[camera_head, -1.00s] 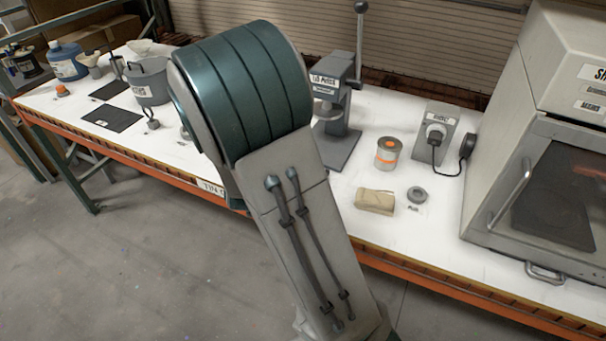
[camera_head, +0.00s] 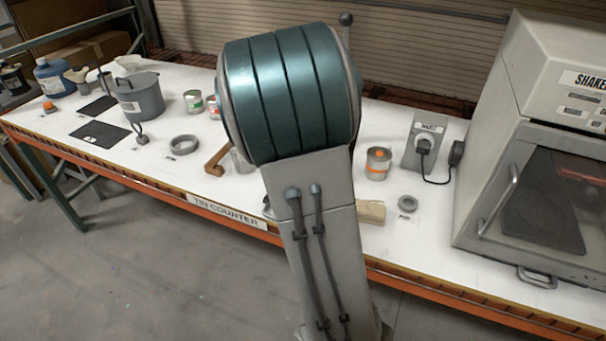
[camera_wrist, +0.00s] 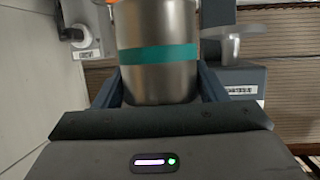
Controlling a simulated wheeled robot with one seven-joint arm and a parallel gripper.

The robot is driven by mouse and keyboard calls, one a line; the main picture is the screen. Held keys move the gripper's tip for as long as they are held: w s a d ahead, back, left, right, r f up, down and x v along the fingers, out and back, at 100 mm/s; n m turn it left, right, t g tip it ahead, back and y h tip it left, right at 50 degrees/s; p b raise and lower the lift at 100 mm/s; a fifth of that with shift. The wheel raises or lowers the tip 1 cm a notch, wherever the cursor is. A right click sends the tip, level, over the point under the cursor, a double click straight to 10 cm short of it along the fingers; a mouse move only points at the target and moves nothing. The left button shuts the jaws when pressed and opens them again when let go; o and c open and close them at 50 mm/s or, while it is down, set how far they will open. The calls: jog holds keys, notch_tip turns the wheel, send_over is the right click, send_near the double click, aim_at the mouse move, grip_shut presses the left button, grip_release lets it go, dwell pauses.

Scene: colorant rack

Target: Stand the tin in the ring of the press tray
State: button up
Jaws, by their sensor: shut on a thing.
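A metal tin with a teal band (camera_wrist: 160,55) is between the fingers of my gripper (camera_wrist: 160,82) in the wrist view. The gripper is shut on it. The tin looks roughly upright there, and its top is cut off by the frame edge. In the head view my arm hides the gripper and the held tin. The press is mostly behind my arm in that view; only its lever knob (camera_head: 346,19) shows above. In the wrist view a grey block with a label (camera_wrist: 242,90), probably part of the press, is right of the tin. I cannot make out the tray's ring.
The shaker (camera_head: 545,150) is at far right. Left are a larger ring (camera_head: 184,144), tins (camera_head: 193,101) and a bucket (camera_head: 140,98).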

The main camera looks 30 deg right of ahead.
jog(key=shift+w+a+f+p, duration=0.35)
jog(key=shift+w+a+f, duration=0.3)
jog(key=shift+a+f, duration=1.15)
jog(key=shift+w+a+f+p, duration=0.4)
jog(key=shift+w+a+f, duration=0.3)
jog(key=shift+a+f, duration=1.05)
jog(key=shift+w+a+f+p, duration=0.35)
jog(key=shift+w+a+f, duration=0.3)
jog(key=shift+a+f, duration=1.15)
jog(key=shift+f, duration=0.15)
jog(key=o, duration=0.7)
jog(key=shift+f, duration=0.1)
jog(key=o, duration=0.4)
